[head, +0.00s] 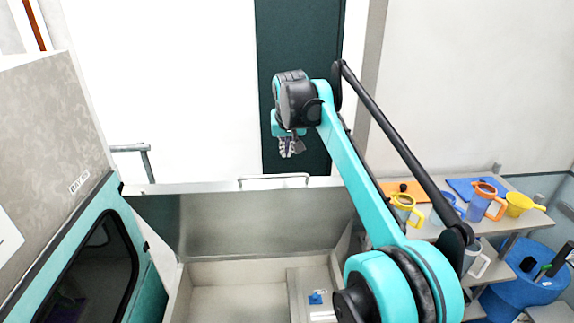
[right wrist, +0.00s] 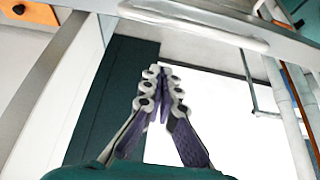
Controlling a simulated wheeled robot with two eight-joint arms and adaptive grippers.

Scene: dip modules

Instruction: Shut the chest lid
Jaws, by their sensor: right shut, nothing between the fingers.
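The chest (head: 235,275) is a grey metal box at the bottom middle of the head view, and its pale inside shows. Its lid (head: 265,225) stands raised at the back, with a bar handle (head: 275,181) along the top edge. The lid edge and handle (right wrist: 195,25) also show across the top of the right wrist view. My right gripper (head: 290,150) is beyond and above the lid's top edge in the head view, pointing down. Its fingers (right wrist: 162,75) are together and empty in the right wrist view. My left gripper is out of view.
Shelves at the right hold yellow and orange mugs (head: 482,203), a yellow scoop (head: 519,204) and a blue mat. A blue bin (head: 525,300) stands below. A grey panel and a teal unit with a dark window (head: 95,270) are left of the chest.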

